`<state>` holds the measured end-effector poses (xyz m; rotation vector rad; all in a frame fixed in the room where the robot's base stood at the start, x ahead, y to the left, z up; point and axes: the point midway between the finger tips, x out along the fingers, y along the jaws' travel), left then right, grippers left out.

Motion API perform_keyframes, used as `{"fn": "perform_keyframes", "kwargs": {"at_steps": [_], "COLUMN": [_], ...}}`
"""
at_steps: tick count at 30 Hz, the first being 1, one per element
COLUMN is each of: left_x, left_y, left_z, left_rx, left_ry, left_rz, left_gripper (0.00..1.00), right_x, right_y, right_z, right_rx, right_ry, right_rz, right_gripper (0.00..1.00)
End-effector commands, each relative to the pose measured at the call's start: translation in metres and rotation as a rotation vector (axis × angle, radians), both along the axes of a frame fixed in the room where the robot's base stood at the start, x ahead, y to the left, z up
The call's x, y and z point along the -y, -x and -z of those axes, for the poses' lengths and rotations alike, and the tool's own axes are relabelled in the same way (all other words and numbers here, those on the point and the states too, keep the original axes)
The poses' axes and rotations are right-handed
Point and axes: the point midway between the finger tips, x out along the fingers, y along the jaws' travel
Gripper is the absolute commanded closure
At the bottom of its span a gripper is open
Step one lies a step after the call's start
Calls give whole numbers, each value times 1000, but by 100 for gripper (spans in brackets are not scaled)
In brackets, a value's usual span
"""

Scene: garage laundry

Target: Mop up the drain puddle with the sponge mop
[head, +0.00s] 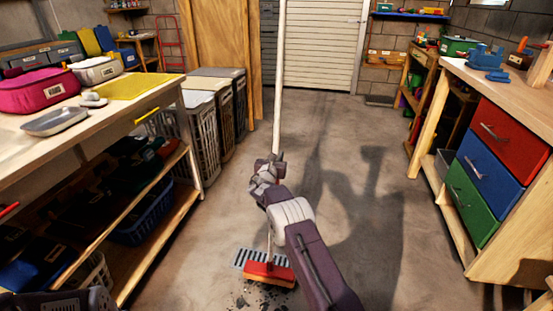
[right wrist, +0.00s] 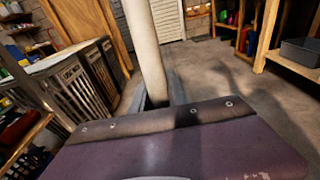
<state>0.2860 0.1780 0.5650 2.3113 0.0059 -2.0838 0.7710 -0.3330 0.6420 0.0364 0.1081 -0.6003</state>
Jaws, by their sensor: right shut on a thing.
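My right gripper (head: 266,172) is shut on the pale handle of the sponge mop (head: 280,85), which stands nearly upright. The handle also rises behind the gripper in the right wrist view (right wrist: 146,55). The mop's red-orange head (head: 269,274) is low at the floor over the near edge of the drain grate (head: 244,257); I cannot tell if it presses on the floor. Dark broken patches of the puddle (head: 262,299) show just in front of the head; the head hides part of it. A dark part of my left arm shows at the bottom left corner; its jaws cannot be made out.
A workbench (head: 155,92) with bins and a tray stands on the left, with laundry hampers (head: 203,130) beyond it. A bench with red, blue and green drawers (head: 484,175) stands on the right. The concrete floor between is clear up to the pale door (head: 318,45).

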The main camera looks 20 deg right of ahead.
Motion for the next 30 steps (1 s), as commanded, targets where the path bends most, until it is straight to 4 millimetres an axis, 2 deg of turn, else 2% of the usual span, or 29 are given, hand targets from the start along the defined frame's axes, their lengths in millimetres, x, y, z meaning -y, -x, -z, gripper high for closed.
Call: {"fn": "perform_keyframes", "kwargs": {"at_steps": [3,13,24,30], "left_x": [0,0,0,0], "left_y": [0,0,0,0], "left_z": [7,5,-19,-23], "left_rx": [0,0,0,0], "left_ry": [0,0,0,0], "left_rz": [0,0,0,0], "left_gripper": [55,55,55,55], "right_x": [5,6,-3,-5], "right_y": [-7,-10,3,7], "right_z": [3,0,-40,-50], "right_rx": [4,3,4,3], "right_ry": [1,2,1,2], "right_rz": [0,-2,-2,-2], "right_gripper": [100,100,100,100]}}
